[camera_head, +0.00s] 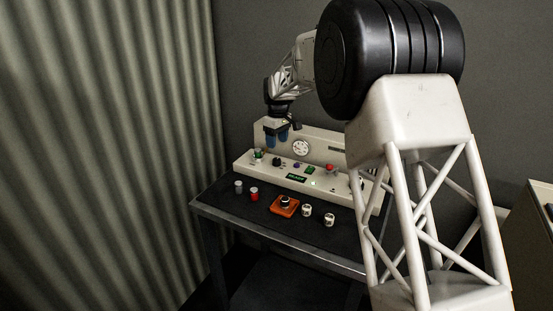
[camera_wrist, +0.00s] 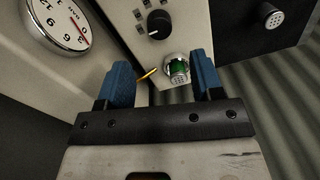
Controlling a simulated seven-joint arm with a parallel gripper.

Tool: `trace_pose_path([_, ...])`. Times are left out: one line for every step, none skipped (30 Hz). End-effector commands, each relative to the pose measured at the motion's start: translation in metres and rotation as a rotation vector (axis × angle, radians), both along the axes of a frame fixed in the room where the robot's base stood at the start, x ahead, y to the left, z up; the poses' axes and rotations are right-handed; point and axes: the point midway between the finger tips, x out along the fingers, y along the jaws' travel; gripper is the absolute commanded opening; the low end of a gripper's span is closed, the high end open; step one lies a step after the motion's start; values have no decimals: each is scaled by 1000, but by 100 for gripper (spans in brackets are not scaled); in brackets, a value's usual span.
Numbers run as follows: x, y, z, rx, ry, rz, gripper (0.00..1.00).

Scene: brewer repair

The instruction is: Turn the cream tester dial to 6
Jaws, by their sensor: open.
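The cream tester (camera_head: 262,168) stands at the back of the dark table, with several knobs and lights on its sloped front. A black dial (camera_wrist: 158,24) with a white pointer line shows on its cream panel in the wrist view; its numbers are unreadable, so I cannot tell its setting. My gripper (camera_head: 277,140), with blue fingers, is open above the tester's left part. In the wrist view the gripper (camera_wrist: 162,85) frames a green-and-silver part (camera_wrist: 177,68), apart from the black dial. I see nothing held.
A round white gauge (camera_head: 301,148) is on the tester's upright back. In front lie an orange block (camera_head: 284,211) with a black knob, a red-topped part (camera_head: 254,194), a grey part (camera_head: 238,187) and two white parts (camera_head: 306,210). My arm hides the tester's right end.

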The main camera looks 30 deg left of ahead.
Motion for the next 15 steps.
trace_pose_path([0,0,0,0,0,0,60])
trace_pose_path([0,0,0,0,0,0,60])
trace_pose_path([0,0,0,0,0,0,60])
trace_pose_path([0,0,0,0,0,0,60])
trace_pose_path([0,0,0,0,0,0,60])
trace_pose_path([0,0,0,0,0,-1,60])
trace_pose_path([0,0,-1,0,0,-1,60])
trace_pose_path([0,0,-1,0,0,-1,60])
trace_pose_path([0,-1,-2,0,0,-1,60])
trace_pose_path([0,0,-3,0,0,-1,60])
trace_pose_path([0,0,-5,0,0,-1,60])
trace_pose_path([0,0,-7,0,0,-1,60])
trace_pose_path([0,0,-9,0,0,-1,60])
trace_pose_path([0,0,-11,-1,0,-1,60])
trace_pose_path([-1,0,-14,-1,1,-1,60])
